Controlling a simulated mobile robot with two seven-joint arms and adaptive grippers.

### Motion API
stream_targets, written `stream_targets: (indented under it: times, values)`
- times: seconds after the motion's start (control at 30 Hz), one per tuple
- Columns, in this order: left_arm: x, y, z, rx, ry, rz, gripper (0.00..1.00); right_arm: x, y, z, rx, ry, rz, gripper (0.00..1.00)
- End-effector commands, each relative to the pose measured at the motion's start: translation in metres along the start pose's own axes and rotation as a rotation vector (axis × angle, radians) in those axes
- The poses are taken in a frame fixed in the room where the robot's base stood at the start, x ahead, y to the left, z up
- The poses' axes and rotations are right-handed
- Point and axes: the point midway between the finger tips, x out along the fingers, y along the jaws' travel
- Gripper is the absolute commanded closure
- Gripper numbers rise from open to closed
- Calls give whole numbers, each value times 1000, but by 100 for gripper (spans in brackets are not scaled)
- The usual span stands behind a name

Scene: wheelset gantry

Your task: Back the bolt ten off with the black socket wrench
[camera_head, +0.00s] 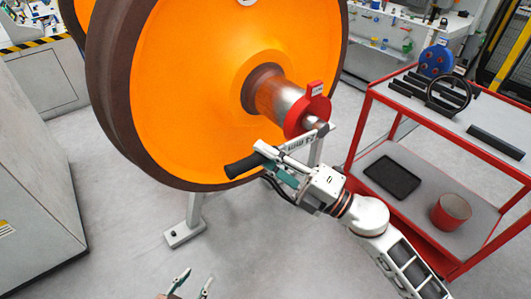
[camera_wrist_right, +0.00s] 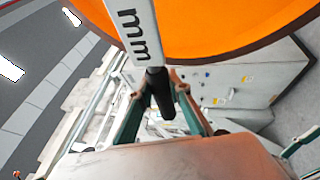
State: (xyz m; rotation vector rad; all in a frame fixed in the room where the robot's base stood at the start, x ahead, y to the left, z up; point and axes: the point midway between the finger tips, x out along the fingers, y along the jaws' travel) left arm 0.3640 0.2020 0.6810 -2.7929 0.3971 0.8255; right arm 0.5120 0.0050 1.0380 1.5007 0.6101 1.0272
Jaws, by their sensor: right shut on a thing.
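The socket wrench has a black handle (camera_head: 245,165) and a pale grey bar with dark lettering. My right gripper (camera_head: 278,170) is shut on it near the handle. In the right wrist view the black grip (camera_wrist_right: 160,92) lies between the green-sided fingers, and the lettered bar (camera_wrist_right: 138,30) runs up from it. In the head view the bar runs right toward the red end cover (camera_head: 307,117) on the axle. Whether its socket sits on a bolt cannot be told, and bolt ten cannot be picked out. My left gripper (camera_head: 193,283) is open and empty at the bottom edge.
The large orange wheel (camera_head: 200,90) with a brown rim stands behind the wrench. A red trolley (camera_head: 430,123) at right carries black bars, a ring, a blue part, a black tray (camera_head: 392,177) and a red cup (camera_head: 451,212). Grey cabinets stand left. The floor in front is clear.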

Motion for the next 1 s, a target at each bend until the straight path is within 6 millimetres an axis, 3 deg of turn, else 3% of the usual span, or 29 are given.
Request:
stream_targets:
  times: [0.13,0.4,0.8,1.0]
  values:
    - [2,0,3,0,-1,0,60,-1,-4,0,-28,7,-8,100]
    - [8,3,16,-1,-6,2,60,-10,-35,1,-183,52,-72,100]
    - [8,3,16,-1,-6,2,60,-11,-38,1,-212,60,-83,100]
    - [12,4,24,-2,-8,2,60,-20,-59,6,-313,90,-127,100]
